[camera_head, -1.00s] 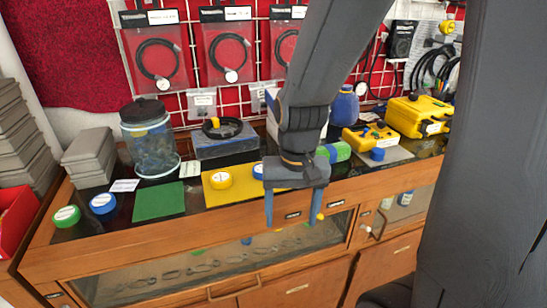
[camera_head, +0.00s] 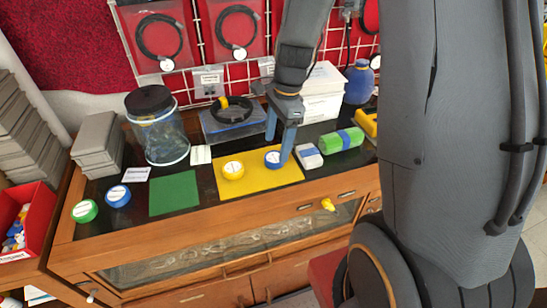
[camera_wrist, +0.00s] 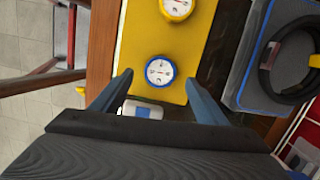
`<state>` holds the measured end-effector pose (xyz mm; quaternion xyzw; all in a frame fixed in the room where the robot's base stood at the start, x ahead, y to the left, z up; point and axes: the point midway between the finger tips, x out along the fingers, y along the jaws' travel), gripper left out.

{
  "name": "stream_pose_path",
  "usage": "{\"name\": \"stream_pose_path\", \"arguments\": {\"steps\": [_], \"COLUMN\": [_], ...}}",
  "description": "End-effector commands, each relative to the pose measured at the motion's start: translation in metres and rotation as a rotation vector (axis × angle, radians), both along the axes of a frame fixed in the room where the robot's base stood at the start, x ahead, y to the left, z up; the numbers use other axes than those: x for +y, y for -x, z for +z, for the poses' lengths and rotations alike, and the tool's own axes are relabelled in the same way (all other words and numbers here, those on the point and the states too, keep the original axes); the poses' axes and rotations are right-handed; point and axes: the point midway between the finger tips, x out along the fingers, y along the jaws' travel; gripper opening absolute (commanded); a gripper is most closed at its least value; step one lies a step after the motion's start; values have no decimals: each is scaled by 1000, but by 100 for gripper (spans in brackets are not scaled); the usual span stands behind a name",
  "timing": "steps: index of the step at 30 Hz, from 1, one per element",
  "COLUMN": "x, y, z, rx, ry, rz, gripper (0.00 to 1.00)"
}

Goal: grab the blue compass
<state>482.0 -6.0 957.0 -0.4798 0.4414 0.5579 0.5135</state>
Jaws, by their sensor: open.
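A round blue compass with a white face (camera_head: 273,159) lies on the right part of a yellow mat (camera_head: 262,177) on the bench. In the wrist view the blue compass (camera_wrist: 160,72) sits between and just beyond the two blue fingertips. My gripper (camera_head: 279,150) is open and empty above it, fingers pointing down, with one finger partly in front of the compass. It also shows in the wrist view (camera_wrist: 157,76), with one finger on each side of the compass. A larger blue-rimmed disc (camera_head: 118,196) lies at the left, next to a green one (camera_head: 85,211).
A yellow round gauge (camera_head: 233,170) is left of the compass on the mat. A small white box with a blue band (camera_head: 308,156) and a green roll (camera_head: 342,140) are to its right. Behind stand a tray with a black coil (camera_head: 231,112) and white boxes (camera_head: 323,93).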

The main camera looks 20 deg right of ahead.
Motion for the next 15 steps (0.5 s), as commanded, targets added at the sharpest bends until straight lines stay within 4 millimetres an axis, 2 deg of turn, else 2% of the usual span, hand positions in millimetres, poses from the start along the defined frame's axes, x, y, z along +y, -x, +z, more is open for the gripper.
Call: {"name": "stream_pose_path", "arguments": {"steps": [9, 15], "x": [5, 7], "y": [1, 0], "z": [-36, -45], "rx": [4, 1], "ry": [0, 1], "rz": [6, 7], "gripper": [68, 68]}}
